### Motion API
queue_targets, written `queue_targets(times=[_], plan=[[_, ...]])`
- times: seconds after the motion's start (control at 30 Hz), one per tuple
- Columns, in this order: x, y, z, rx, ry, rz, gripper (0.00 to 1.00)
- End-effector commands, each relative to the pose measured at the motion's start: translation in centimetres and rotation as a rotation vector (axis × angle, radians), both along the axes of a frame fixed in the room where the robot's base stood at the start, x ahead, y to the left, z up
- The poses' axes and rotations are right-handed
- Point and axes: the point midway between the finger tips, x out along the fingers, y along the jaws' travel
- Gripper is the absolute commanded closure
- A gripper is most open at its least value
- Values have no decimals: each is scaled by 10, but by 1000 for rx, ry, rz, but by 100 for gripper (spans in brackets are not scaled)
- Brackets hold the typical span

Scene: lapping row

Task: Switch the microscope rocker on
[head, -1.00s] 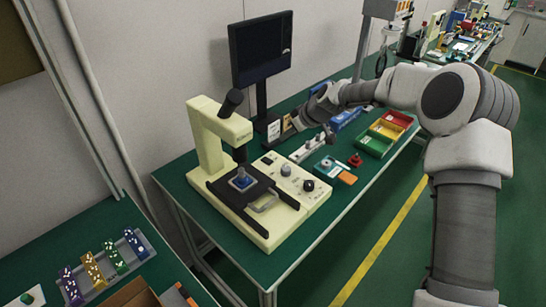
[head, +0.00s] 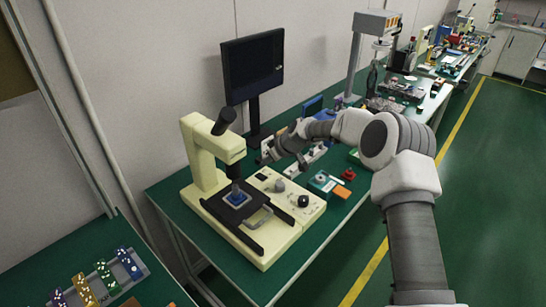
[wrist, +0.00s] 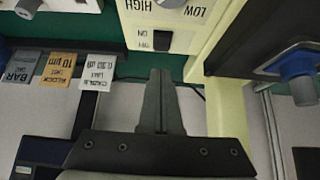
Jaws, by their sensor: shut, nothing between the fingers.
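The cream microscope (head: 205,165) stands on the green bench in the head view, with a dark stage and a blue sample under its tube. Its front control panel (head: 287,200) carries round knobs. In the wrist view the dark rocker (wrist: 162,40) sits on the cream panel, with ON/OFF lettering beside it, upside down, under a HIGH/LOW dial. I cannot tell which way the rocker is tipped. My gripper (wrist: 160,75) is shut and empty, its fingertips just below the rocker in the picture; contact is not clear. In the head view my gripper (head: 268,153) is behind the panel.
A black monitor (head: 252,66) stands behind. Labelled blocks (wrist: 60,68) are left of my fingers in the wrist view. A teal box (head: 322,183) and a red knob (head: 348,173) lie right of the panel. A tray (head: 105,283) of coloured pieces is at lower left.

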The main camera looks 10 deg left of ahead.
Motion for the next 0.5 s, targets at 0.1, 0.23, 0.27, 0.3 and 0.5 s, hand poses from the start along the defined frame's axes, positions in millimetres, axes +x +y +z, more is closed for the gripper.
queue_targets(times=[0.1, 0.23, 0.27, 0.3, 0.5], plan=[[0, 1, -20, 0, 3, -2, 100], [-1, -1, -34, 0, 2, -1, 100], [-1, -1, -37, 1, 1, -2, 100], [-1, -2, -39, 1, 1, -2, 100], [-1, -2, -43, 1, -1, 0, 100]])
